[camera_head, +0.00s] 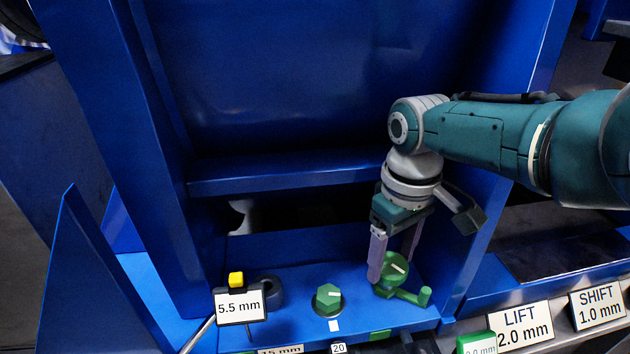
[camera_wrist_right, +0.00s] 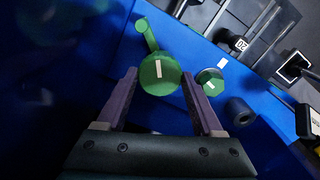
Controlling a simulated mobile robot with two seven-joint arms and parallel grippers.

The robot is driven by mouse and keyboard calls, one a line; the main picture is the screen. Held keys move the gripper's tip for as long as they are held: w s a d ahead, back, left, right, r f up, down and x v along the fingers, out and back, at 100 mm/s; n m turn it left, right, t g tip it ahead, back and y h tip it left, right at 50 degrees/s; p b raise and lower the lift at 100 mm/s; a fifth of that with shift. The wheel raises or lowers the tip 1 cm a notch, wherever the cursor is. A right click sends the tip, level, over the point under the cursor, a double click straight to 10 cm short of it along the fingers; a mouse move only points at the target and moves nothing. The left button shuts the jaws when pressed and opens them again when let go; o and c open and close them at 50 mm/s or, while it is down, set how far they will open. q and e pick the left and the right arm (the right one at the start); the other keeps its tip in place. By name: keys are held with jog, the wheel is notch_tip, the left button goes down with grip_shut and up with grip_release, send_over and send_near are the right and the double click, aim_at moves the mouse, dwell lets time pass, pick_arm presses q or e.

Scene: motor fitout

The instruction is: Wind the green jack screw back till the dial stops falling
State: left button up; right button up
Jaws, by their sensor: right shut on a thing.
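The green jack screw (camera_head: 395,266) has a round head with a white mark and a small crank handle (camera_head: 425,296) pointing right and toward me. It stands on the blue base at the right. My right gripper (camera_head: 391,268) reaches down over it, shut on the round head with one finger on each side. The right wrist view also shows the head (camera_wrist_right: 159,80) between the fingers, its handle toward the upper left. A readout card with a yellow top (camera_head: 239,306) reads 5.5 mm at lower left. My left gripper is not in view.
A green hex bolt (camera_head: 327,298) with a white mark stands left of the jack screw. A dark ring (camera_head: 270,292) is beside the readout. Signs read LIFT 2.0 mm (camera_head: 521,325) and SHIFT 1.0 mm (camera_head: 598,304). Blue walls (camera_head: 480,240) enclose the spot.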

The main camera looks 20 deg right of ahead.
aim_at(390, 263)
jog(key=shift+r+n, duration=0.15)
jog(key=shift+n, duration=0.45)
jog(key=shift+w, duration=0.1)
jog(key=o, duration=1.4)
notch_tip(390, 263, up, 10)
jog(key=p, duration=0.8)
jog(key=shift+p, duration=0.35)
